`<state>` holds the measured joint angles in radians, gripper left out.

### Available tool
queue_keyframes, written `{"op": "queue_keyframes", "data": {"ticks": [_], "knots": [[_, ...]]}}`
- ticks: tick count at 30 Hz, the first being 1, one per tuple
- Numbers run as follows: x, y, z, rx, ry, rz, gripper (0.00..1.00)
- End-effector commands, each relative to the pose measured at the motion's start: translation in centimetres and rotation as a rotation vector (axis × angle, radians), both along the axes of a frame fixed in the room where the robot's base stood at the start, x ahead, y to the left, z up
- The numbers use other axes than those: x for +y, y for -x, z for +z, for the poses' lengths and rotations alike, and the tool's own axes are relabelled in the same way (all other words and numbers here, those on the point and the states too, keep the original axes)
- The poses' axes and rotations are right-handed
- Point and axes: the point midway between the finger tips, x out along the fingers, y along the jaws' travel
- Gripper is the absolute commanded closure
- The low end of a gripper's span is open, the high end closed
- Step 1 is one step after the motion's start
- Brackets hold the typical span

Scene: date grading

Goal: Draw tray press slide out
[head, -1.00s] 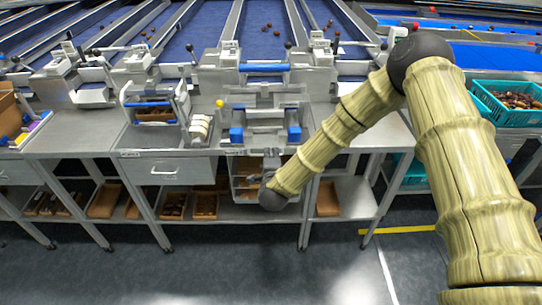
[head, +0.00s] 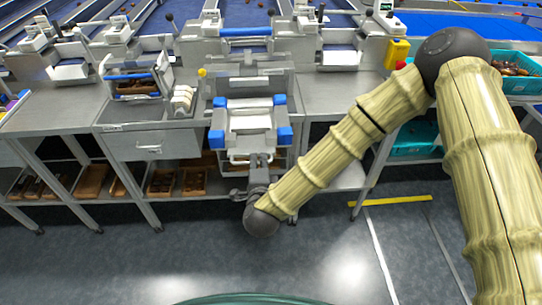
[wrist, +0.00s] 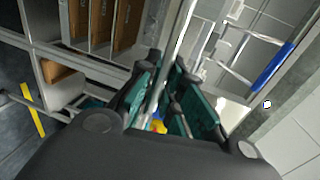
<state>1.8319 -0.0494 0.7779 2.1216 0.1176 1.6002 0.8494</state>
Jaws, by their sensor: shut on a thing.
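The press slide (head: 250,121) is a grey plate with blue corner blocks. It sticks out from the front of its press (head: 252,80), past the bench edge. Its front handle (head: 238,160) is a pale bar, partly hidden by my gripper. My gripper (head: 258,164) is shut on this handle, below and in front of the slide. In the wrist view, the green-padded fingers (wrist: 168,78) close around a bright metal bar (wrist: 181,35).
A closed drawer (head: 150,146) is left of the slide. Wooden trays (head: 162,182) lie on the shelf below. A teal crate (head: 415,137) is at right. Open floor (head: 190,250) lies in front, with a yellow stripe (head: 390,201).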

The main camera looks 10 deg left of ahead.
Motion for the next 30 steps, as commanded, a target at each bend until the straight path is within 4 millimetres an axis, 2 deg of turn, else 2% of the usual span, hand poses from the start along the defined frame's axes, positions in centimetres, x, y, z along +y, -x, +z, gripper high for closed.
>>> {"op": "queue_keyframes", "data": {"ticks": [11,12,15,25,30], "knots": [[0.2,0.3,0.0,-0.001,0.000,0.005,1.00],[0.2,0.3,0.0,-0.001,-0.001,0.005,0.88],[0.2,0.2,0.0,-0.001,-0.001,0.004,0.70],[0.0,0.3,0.1,-0.001,-0.001,0.003,0.69],[-0.3,1.4,0.2,0.000,-0.001,0.004,0.69]]}}
